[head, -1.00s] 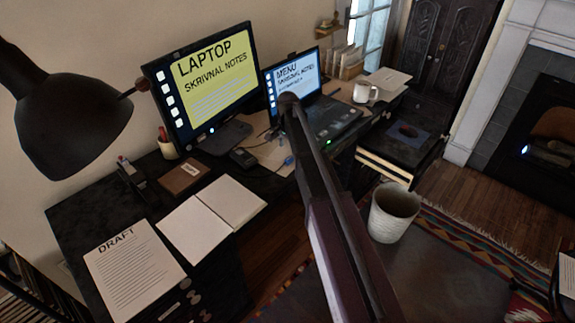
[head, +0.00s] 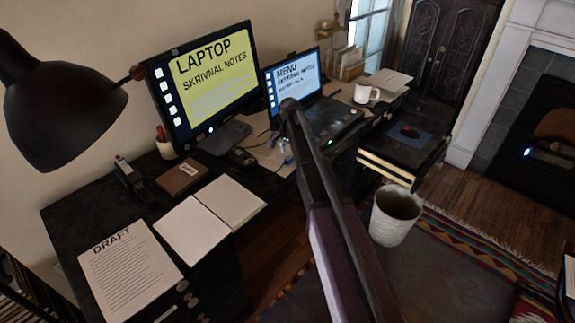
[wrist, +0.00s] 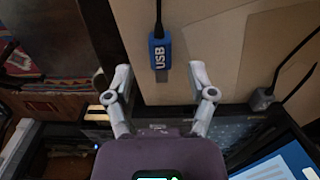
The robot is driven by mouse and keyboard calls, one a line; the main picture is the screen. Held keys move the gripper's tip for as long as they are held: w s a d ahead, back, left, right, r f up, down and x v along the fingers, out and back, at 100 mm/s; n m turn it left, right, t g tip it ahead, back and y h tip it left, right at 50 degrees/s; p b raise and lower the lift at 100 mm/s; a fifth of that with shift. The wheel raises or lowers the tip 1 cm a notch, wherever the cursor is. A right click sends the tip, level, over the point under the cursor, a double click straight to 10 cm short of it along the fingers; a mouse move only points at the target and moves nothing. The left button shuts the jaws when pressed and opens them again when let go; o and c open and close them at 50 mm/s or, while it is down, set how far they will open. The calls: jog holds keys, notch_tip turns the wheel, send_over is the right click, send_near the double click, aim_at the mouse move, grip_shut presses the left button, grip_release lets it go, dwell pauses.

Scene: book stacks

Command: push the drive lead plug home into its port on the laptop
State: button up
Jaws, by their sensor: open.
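The drive lead plug (wrist: 160,50) is blue, marked USB, with a black cable and a metal tip pointing down the wrist view. It lies on a beige surface, apart from the laptop (wrist: 150,124), whose edge and keyboard show lower down. My gripper (wrist: 159,69) is open; its two grey fingers stand either side of the plug's metal end, with gaps on both sides. The laptop (head: 333,118) also shows in the head view, with a lit blue screen. The port cannot be made out. In the head view my arm covers part of the desk by the laptop.
A grey plug (wrist: 262,98) with a dark cable is at the laptop's edge. A monitor (head: 205,85) stands left of the laptop, a white mug (head: 366,92) behind it to the right. An open drawer (head: 385,170) juts out, with a bin (head: 395,215) in front.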

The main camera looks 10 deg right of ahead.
aim_at(291, 159)
jog(key=shift+f+b, duration=1)
jog(key=shift+f, duration=0.3)
jog(key=c, duration=0.9)
